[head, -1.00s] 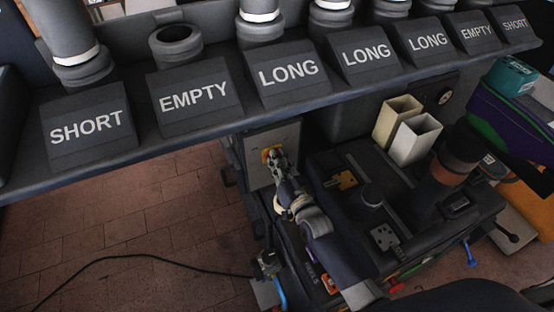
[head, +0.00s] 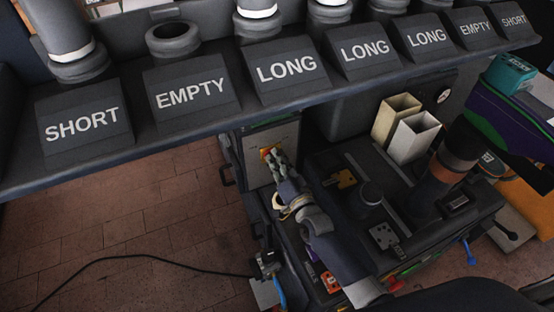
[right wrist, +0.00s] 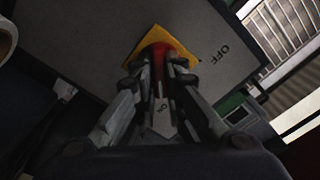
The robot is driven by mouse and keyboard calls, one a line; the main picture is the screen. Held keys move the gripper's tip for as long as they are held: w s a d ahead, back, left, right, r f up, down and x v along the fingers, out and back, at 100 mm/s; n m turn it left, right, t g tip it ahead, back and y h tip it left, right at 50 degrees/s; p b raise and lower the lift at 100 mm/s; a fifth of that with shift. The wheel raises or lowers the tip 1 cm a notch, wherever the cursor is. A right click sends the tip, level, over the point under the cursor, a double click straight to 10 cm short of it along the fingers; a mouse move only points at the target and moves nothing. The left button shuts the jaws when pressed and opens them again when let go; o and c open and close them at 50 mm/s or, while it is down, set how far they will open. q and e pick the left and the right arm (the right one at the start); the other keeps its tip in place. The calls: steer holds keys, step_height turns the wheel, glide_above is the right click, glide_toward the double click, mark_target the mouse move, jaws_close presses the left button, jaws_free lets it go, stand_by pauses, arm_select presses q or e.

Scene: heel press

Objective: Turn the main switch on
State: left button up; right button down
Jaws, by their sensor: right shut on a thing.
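The main switch is a red knob (right wrist: 160,62) on a yellow plate (right wrist: 140,54), fixed to a grey panel (right wrist: 92,32). In the right wrist view an OFF mark (right wrist: 220,56) is right of the plate, and an ON mark (right wrist: 161,106) shows between my fingers. My right gripper (right wrist: 161,72) is shut on the red knob, one finger on each side, hiding part of it. In the head view the right gripper (head: 273,160) reaches the yellow plate (head: 265,153) on the cabinet's panel (head: 288,141). My left gripper is not in view.
A dark shelf (head: 190,130) with labelled blocks and tubes crosses above the cabinet. A black cable (head: 140,258) lies on the brick floor.

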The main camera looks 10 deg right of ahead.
steer(key=shift+f, duration=0.1)
steer(key=c, duration=1.7)
jaws_free()
steer(key=shift+o, duration=0.2)
steer(key=shift+s, duration=0.1)
steer(key=s+d, duration=0.2)
steer(key=s, duration=0.9)
steer(key=shift+s+d, duration=0.15)
steer(key=shift+s, duration=0.2)
